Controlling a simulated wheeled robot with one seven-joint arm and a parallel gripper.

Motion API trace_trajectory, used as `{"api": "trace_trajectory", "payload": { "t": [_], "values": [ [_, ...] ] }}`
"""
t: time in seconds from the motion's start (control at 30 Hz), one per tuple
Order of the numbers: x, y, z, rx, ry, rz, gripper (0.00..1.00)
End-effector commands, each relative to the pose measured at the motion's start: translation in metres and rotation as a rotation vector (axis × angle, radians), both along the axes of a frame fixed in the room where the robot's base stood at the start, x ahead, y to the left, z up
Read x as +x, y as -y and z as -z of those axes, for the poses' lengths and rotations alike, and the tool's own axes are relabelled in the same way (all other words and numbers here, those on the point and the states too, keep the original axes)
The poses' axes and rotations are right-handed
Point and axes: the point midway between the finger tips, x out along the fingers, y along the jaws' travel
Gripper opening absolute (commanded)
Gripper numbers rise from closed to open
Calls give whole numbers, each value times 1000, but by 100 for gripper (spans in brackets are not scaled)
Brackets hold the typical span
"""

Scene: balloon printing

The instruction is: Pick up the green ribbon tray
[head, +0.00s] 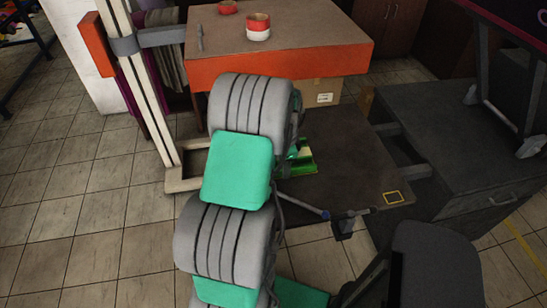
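A bright green object (306,167), which looks like the green ribbon tray, lies on the dark low tabletop just right of my arm. My arm hides its left part, so its full shape and any ribbon in it cannot be made out. My arm reaches up the middle of the head view and bends over at its far end, close to the green object. My gripper is hidden behind the arm. I cannot see whether it touches the tray.
An orange-edged table (290,66) behind holds red and white tape rolls (258,27). A grey cabinet (450,150) stands right.

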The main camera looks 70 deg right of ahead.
Motion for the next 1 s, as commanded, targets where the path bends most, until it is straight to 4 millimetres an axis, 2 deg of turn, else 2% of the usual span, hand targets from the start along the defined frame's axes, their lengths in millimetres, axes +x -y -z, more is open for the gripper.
{"api": "trace_trajectory", "payload": {
  "t": [0.1, 0.3, 0.73, 1.0],
  "values": [
    [0, 0, 10, 0, 0, -1, 36],
    [0, 0, 11, -1, 0, -2, 36],
    [0, 0, 10, -2, 0, -2, 0],
    [1, 0, 10, -2, 0, -3, 0]
  ]
}}
